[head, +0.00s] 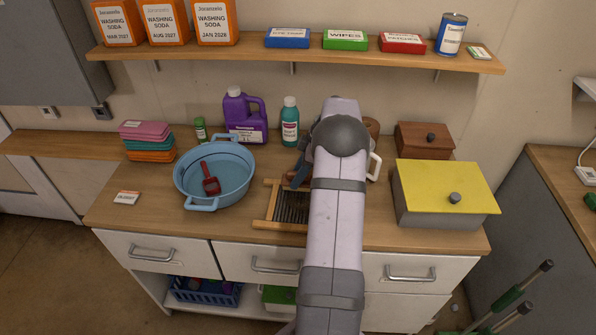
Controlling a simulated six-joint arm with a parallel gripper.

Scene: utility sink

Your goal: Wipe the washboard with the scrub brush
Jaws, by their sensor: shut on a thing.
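The washboard (291,207) lies on the wooden counter, with a light wood frame and a dark ribbed face. My arm covers its right part. My gripper (299,168) shows only as a dark bit at the left of my arm, over the washboard's far end. It is shut on a brown piece, seemingly the scrub brush (291,180), which is mostly hidden. I cannot tell whether the brush touches the ribs.
A blue basin (183,182) with a red scoop (210,182) stands left of the washboard. Behind are a purple jug (240,112) and a teal bottle (290,128). A white-handled mug (375,165) is close right of my arm, then a yellow-lidded box (440,185).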

